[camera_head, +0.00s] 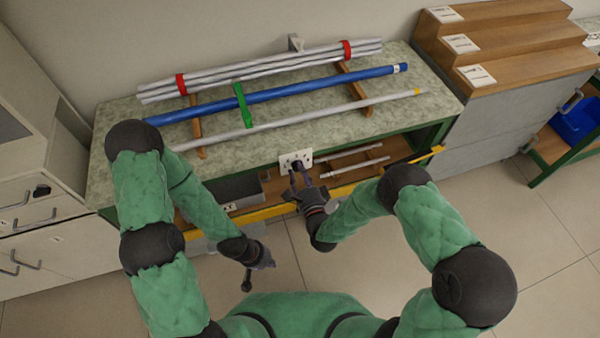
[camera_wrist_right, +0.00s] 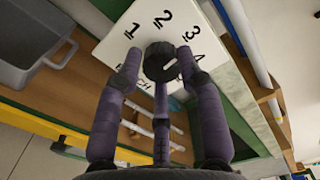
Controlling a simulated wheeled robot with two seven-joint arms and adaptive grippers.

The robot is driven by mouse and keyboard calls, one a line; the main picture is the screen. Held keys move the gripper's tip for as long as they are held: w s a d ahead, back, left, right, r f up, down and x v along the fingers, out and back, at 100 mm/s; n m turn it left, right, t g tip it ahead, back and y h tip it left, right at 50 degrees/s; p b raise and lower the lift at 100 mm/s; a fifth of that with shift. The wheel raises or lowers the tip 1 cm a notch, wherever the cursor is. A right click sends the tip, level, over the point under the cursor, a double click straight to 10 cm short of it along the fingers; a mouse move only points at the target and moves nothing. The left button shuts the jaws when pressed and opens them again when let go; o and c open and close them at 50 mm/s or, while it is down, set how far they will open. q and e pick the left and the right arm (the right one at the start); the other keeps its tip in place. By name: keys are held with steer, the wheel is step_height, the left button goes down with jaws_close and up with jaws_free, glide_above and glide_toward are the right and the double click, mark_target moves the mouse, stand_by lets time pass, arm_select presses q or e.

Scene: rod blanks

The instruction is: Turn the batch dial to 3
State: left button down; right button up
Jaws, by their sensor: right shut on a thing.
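The batch dial is a black knob (camera_wrist_right: 159,62) on a white plate (camera_wrist_right: 135,38) marked 1, 2, 3 and 4, with lettering partly hidden below. A pale mark shows on the knob's lower right, towards the 3 and 4 side; its exact setting is hard to read. In the head view the plate (camera_head: 287,160) is at the bench front. My right gripper (camera_head: 297,170) is shut on the knob, its purple fingers on either side in the wrist view (camera_wrist_right: 160,78). My left gripper (camera_head: 248,280) hangs low over the floor, away from the dial; its jaws are unclear.
Silver rods (camera_head: 260,70), a blue rod (camera_head: 290,90) and a thin pale rod (camera_head: 310,114) lie on supports on the bench top. A grey bin (camera_wrist_right: 40,45) and thin rods (camera_head: 350,169) are on the shelf below. A yellow rail (camera_head: 265,213) runs along the front.

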steer(key=shift+s+a+f+m, duration=0.15)
steer(key=shift+s+a+m, duration=0.15)
steer(key=shift+m, duration=0.1)
stand_by(0.3)
steer(key=o, duration=1.1)
steer(key=shift+w, duration=0.1)
steer(key=shift+d, duration=0.15)
steer(key=v, duration=1.2)
